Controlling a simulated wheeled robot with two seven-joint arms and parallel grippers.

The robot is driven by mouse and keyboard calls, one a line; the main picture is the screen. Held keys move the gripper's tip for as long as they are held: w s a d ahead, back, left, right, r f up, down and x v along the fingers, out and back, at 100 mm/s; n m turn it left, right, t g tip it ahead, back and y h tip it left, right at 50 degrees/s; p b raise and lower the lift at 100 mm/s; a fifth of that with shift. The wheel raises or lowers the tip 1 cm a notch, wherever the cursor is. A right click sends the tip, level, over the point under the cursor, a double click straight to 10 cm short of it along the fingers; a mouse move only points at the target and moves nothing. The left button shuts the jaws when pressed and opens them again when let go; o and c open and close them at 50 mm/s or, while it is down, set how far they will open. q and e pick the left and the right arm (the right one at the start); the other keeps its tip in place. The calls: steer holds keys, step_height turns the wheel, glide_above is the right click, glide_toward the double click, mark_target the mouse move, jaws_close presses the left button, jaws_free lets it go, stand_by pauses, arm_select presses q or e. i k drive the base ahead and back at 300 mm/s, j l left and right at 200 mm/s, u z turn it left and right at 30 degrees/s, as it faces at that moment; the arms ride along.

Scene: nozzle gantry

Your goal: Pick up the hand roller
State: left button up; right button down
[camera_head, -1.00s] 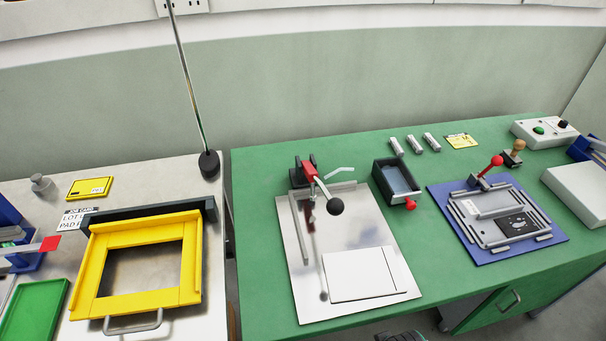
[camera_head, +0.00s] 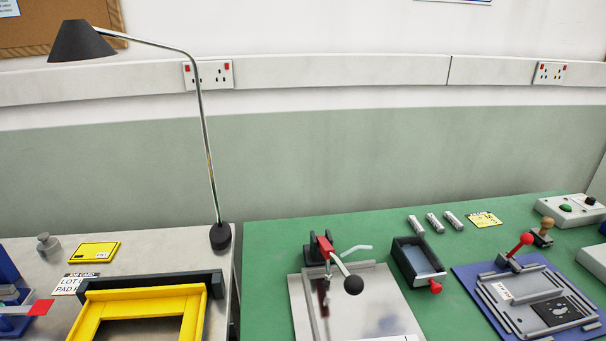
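I cannot make out a clear hand roller in this view. One red-ended part (camera_head: 436,287) sticks out at the front of a small black tray (camera_head: 398,262) on the green bench; whether it is a roller handle or a knob on the tray, I cannot tell. A grey bar with a red end (camera_head: 40,308) lies at the blue holder at the lower left, cut by the picture edge; its kind is unclear too. Neither of my grippers is in view.
A metal plate with a ball-ended lever (camera_head: 353,285) stands left of the tray. A blue-based fixture (camera_head: 467,275) is to the right. A yellow frame (camera_head: 92,312) and a tall lamp (camera_head: 208,150) are on the left bench. Green bench (camera_head: 275,250) is free left of the plate.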

mark_target(547, 222)
steer(key=z, duration=1.55)
steer(key=i+l+u, duration=0.1)
steer(key=u, duration=0.3)
steer(key=i+l+u, duration=0.1)
steer(key=l+u, duration=0.2)
steer(key=u, duration=0.15)
steer(key=l+u, duration=0.2)
steer(key=u, duration=0.2)
steer(key=l+u, duration=0.4)
steer(key=i+j, duration=0.05)
steer(key=j, duration=0.05)
